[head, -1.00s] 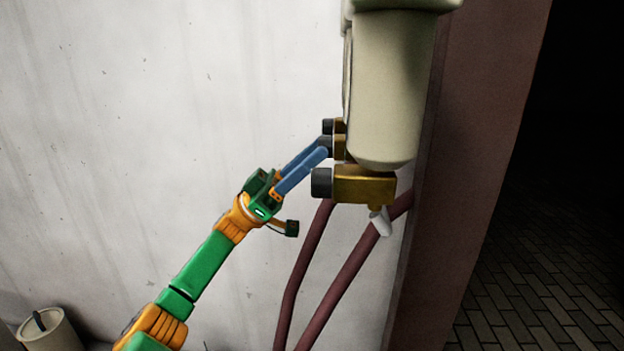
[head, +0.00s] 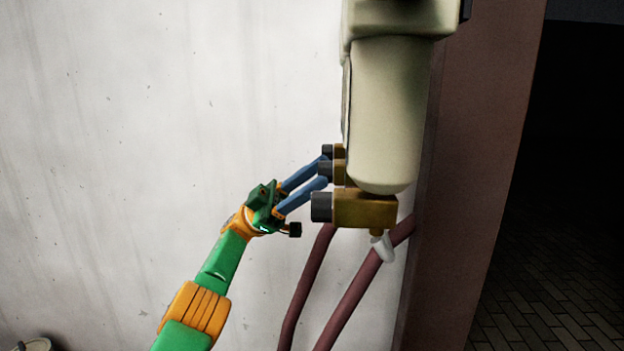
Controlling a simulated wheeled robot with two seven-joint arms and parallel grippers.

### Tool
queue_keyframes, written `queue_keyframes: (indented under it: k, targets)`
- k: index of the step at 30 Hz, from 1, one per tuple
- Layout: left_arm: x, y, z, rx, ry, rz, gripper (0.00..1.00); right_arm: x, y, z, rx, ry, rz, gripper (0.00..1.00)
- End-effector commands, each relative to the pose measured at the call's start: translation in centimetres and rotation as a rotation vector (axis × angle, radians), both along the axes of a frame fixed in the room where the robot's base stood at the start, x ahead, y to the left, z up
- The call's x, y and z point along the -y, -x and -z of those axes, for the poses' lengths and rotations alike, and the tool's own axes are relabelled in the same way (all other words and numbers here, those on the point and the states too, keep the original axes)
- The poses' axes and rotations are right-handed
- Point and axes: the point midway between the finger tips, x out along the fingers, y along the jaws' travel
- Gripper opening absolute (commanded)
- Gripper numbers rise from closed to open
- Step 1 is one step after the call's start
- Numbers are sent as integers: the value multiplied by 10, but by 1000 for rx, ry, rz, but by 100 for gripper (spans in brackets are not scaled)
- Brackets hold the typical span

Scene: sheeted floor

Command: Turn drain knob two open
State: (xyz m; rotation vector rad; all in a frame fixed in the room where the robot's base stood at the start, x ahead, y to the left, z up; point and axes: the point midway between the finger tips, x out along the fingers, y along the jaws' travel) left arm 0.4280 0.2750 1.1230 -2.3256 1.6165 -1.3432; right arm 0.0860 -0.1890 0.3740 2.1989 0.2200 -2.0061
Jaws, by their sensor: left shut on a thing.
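Three dark knobs on brass valve bodies stick out to the left below a cream filter housing (head: 385,115). The nearest knob (head: 321,207) is lowest and largest in view. The middle knob (head: 325,169) is held between the two blue fingers of my left gripper (head: 323,171), which partly cover it. The far knob (head: 327,151) sits just above and behind. The left gripper is shut on the middle knob, with one finger above and one below. How far the knob is turned cannot be told. My right gripper is out of view.
Dark red pipes (head: 345,300) run down below the valves, and a pale spout (head: 382,247) hangs under the nearest valve. A brown post (head: 465,190) stands right of the housing. A pale wall (head: 150,140) lies behind. Free room lies left of the arm.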

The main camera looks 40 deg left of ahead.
Motion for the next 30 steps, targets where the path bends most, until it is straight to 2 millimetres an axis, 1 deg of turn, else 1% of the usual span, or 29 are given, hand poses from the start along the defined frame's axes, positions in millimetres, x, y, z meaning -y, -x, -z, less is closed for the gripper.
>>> queue_keyframes:
  k: [7, 8, 9, 10, 11, 20, 23, 24, 26, 27, 28, 30]
  targets:
    - [0, 0, 0, 2, 1, 0, 0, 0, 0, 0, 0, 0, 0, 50]
    - [0, 0, 0, 2, 1, 0, 44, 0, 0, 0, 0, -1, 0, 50]
    - [0, 0, 0, 1, 2, 1, 55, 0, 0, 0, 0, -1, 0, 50]
    - [0, 0, 0, 1, 1, 2, 63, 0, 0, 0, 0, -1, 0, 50]
    - [0, 0, 0, 1, 2, 1, 69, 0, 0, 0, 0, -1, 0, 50]
    - [0, 0, -1, 0, 1, 0, 69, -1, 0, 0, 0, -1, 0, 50]
    - [0, 0, -11, 2, 1, 1, 69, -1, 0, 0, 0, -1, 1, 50]
    - [0, 1, -18, 5, 1, 1, 69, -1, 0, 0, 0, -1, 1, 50]
    - [0, 0, -34, 5, 1, 1, 69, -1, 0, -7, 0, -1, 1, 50]
    - [1, 1, -29, 4, -2, 0, 69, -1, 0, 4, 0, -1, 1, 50]
    - [1, 2, -28, 4, -4, 0, 69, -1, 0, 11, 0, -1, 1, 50]
    - [3, 5, -32, 5, -4, -1, 69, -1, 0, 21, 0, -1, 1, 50]
